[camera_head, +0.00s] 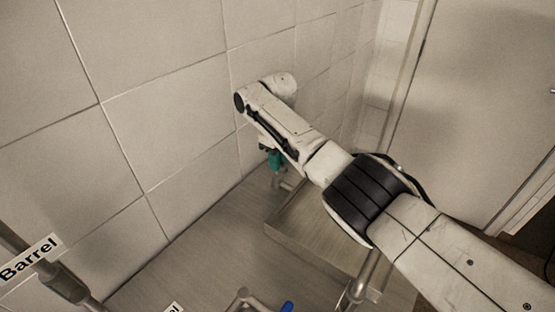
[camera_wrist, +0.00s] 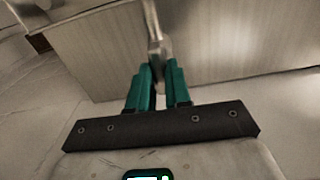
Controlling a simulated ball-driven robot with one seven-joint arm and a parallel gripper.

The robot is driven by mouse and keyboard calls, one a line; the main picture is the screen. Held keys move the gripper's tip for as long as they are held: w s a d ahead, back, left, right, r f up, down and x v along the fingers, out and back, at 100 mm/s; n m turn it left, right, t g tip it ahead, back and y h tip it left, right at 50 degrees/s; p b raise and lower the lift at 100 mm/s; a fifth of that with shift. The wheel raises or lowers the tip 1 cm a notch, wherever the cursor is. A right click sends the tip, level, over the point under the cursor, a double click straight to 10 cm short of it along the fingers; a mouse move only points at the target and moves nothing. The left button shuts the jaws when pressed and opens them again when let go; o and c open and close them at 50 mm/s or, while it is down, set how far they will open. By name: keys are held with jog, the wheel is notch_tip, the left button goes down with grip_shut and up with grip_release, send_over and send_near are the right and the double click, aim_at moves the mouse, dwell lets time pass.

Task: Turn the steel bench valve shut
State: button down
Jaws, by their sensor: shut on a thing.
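My gripper (camera_head: 275,160), with teal fingers, points down near the tiled wall at the back of the bench. In the wrist view my gripper (camera_wrist: 160,76) is shut on a narrow steel part of the steel bench valve (camera_wrist: 153,32). The steel runs up from between the fingers in that view. In the head view a little of the valve's steel (camera_head: 286,185) shows just below the fingers. My arm and fingers hide most of the valve, and its turn angle cannot be told.
The wooden bench (camera_head: 205,240) meets the tiled wall, with a raised wooden block (camera_head: 310,246) beside my gripper. A pipe labelled "Barrel" (camera_head: 62,280) is at the left. Another steel fitting (camera_head: 243,299) and a blue part (camera_head: 287,307) show at the bottom edge.

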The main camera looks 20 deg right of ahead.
jog(key=m, duration=0.9)
jog(key=m+b, duration=0.1)
jog(key=m, duration=0.3)
jog(key=shift+m, duration=2.2)
jog(key=c, duration=1.1)
grip_release()
jog(key=shift+o, duration=0.2)
notch_tip(320, 180, up, 11)
jog(key=b, duration=0.1)
